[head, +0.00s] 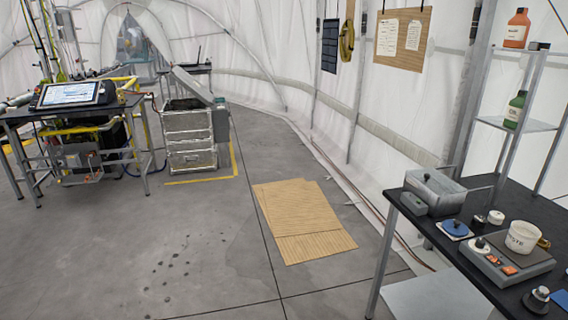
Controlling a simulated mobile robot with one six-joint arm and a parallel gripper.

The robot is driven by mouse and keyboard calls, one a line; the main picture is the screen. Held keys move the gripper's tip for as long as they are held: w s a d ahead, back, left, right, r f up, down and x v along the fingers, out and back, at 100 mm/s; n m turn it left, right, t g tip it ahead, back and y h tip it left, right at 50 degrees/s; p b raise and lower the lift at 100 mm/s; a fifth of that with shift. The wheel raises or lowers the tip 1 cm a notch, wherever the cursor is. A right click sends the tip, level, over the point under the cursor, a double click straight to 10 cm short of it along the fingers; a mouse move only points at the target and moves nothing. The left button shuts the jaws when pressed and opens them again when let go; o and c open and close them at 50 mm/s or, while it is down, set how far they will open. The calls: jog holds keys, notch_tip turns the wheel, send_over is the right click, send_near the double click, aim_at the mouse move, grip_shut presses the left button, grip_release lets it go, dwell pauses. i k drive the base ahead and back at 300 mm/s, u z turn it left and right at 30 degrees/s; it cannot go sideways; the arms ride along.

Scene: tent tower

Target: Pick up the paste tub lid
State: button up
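A white tub (522,237) with lettering that seems to end in "ASTE" stands on a grey device at the right. I cannot tell which piece is its lid. A blue round piece with a knob (455,228) lies on a pale square to its left. A small white round piece (495,217) sits just behind and left of the tub. A dark round piece with a metal knob (538,299) lies at the front right. My gripper is not in view.
The black bench (424,222) also holds a grey metal box (436,189) and the grey device with orange buttons (493,262). A shelf rack (515,124) with bottles rises behind.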

aim_at(456, 228)
jog(key=z, duration=4.4)
jog(key=i, duration=0.1)
jog(key=u, duration=3.05)
